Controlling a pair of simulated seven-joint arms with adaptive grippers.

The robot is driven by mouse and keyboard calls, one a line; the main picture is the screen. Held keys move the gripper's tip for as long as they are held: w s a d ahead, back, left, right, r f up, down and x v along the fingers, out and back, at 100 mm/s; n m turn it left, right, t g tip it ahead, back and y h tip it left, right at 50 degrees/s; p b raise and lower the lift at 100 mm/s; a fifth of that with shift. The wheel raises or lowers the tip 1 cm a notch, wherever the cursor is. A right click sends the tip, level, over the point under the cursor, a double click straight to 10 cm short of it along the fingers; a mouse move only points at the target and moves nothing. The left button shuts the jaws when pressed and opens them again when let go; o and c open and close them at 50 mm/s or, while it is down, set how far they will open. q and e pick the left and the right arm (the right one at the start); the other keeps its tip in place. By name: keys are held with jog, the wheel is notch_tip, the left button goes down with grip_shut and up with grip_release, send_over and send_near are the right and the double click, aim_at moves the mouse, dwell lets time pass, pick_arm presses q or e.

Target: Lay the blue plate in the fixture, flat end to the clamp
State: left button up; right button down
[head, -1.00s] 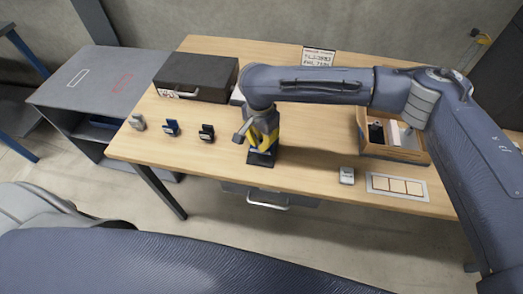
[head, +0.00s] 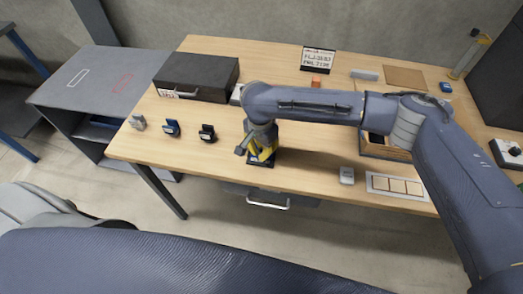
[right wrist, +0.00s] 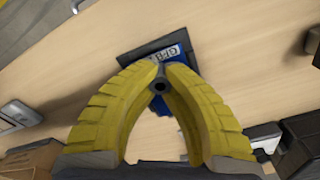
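The right gripper (right wrist: 160,72), with yellow fingers, points down at the front of the table, seen also in the head view (head: 262,150). Its fingertips are closed in on a small grey piece with a dark hole, which seems to belong to the blue plate. The blue plate (right wrist: 184,57) shows under and between the fingers, with a white label reading about "GFB". It lies at or over a dark frame (right wrist: 128,54), apparently the fixture; whether it is fully seated is hidden by the fingers. I cannot make out the clamp. The left gripper is out of view.
Small grey (head: 137,122), blue (head: 171,128) and black (head: 207,133) pieces stand to the left. A black case (head: 200,75) is behind them. A small grey box (head: 347,175), a framed strip (head: 400,186) and an open box (head: 385,151) lie right.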

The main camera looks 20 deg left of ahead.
aim_at(260, 152)
jog(key=shift+f, duration=0.15)
jog(key=c, duration=1.6)
grip_release()
jog(key=shift+o, duration=0.2)
notch_tip(260, 152, up, 12)
jog(key=shift+s+r, duration=0.2)
jog(key=shift+a, duration=0.1)
